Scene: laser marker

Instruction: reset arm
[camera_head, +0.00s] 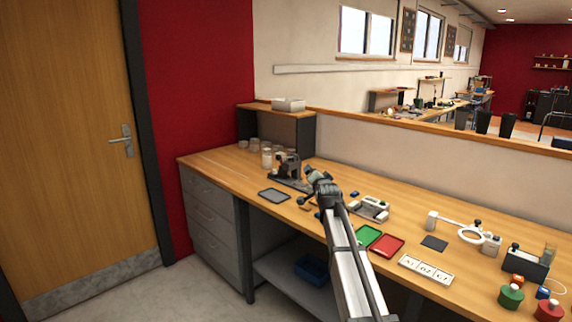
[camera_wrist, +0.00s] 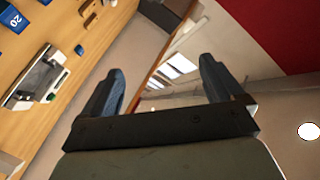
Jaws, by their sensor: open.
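My gripper (camera_wrist: 160,64) fills the lower part of the wrist view, its two dark blue-grey fingers spread wide with nothing between them. Past the fingers, that view shows bench, wall and ceiling at a steep tilt. In the head view my arm rises from the bottom centre, and its end is raised over the wooden bench (camera_head: 222,163), near a dark machine (camera_head: 290,163). The fingers are too small there to make out. I see nothing held.
A grey tray (camera_head: 274,195) lies left of my arm. A green tray (camera_head: 368,235), a red tray (camera_head: 387,246) and a white labelled strip (camera_head: 425,270) lie right of it. A magnifier ring (camera_head: 470,236) and green and red knobbed pieces stand further right. The air above the bench is largely free.

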